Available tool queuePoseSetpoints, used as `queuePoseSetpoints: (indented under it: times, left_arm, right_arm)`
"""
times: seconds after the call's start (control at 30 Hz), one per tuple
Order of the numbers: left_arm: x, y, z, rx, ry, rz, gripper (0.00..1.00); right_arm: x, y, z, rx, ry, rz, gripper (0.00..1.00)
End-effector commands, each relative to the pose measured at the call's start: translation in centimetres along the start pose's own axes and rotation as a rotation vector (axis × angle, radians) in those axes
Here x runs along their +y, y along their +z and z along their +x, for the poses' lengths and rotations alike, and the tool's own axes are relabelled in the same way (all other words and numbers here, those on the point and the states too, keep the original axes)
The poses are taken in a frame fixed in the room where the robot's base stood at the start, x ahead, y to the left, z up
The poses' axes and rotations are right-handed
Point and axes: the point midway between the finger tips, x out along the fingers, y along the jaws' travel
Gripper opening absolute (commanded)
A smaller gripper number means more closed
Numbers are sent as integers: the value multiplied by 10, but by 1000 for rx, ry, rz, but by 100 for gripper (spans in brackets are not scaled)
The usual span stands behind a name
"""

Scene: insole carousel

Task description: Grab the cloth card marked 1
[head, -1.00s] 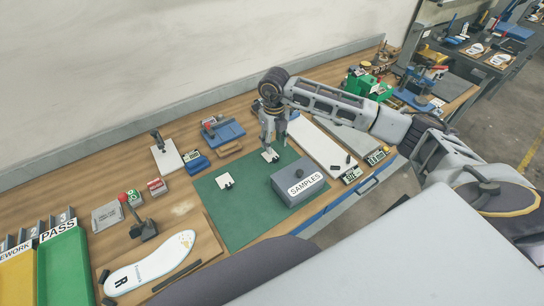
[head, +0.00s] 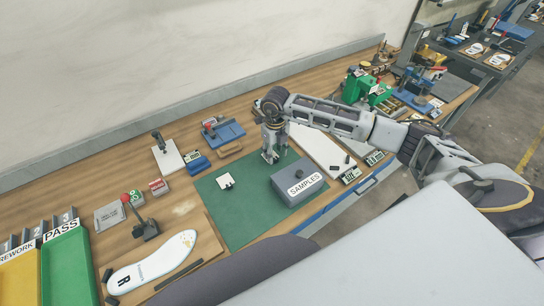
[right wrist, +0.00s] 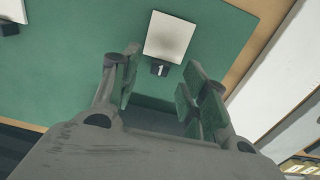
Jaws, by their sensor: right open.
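The cloth card marked 1 (right wrist: 178,36) is a pale square with a dark tab bearing a white 1. In the right wrist view it lies on the green mat, its tab just beyond and between my fingertips. In the head view my gripper hides it. My right gripper (head: 270,158) points down over the mat; in the right wrist view (right wrist: 161,75) it is open with nothing between its fingers. A second pale card (head: 225,181) with a dark tab lies to the left on the mat. My left gripper is not in view.
A grey SAMPLES box (head: 290,200) stands on the green mat (head: 235,225), close to the right gripper. A blue fixture (head: 225,133) stands behind the mat and a white board (head: 318,150) lies right of it. A white insole (head: 150,262) lies at the front left.

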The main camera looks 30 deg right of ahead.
Motion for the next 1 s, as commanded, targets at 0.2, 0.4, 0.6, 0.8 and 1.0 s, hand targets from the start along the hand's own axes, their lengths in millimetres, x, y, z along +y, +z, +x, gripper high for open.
queuePoseSetpoints:
  times: [0.2, 0.4, 0.6, 0.8, 1.0]
  left_arm:
    - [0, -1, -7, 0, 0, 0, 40]
    - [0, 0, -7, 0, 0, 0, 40]
    - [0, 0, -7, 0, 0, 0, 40]
    - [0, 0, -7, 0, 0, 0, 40]
    - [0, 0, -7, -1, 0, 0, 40]
  right_arm:
    - [0, -1, 21, 0, 1, 1, 45]
    - [-1, -1, 27, -1, 0, 0, 45]
    - [-1, -1, 27, -1, 0, 0, 45]
    - [-1, -1, 26, -1, 0, 0, 41]
    - [-1, -1, 26, -1, 0, 1, 15]
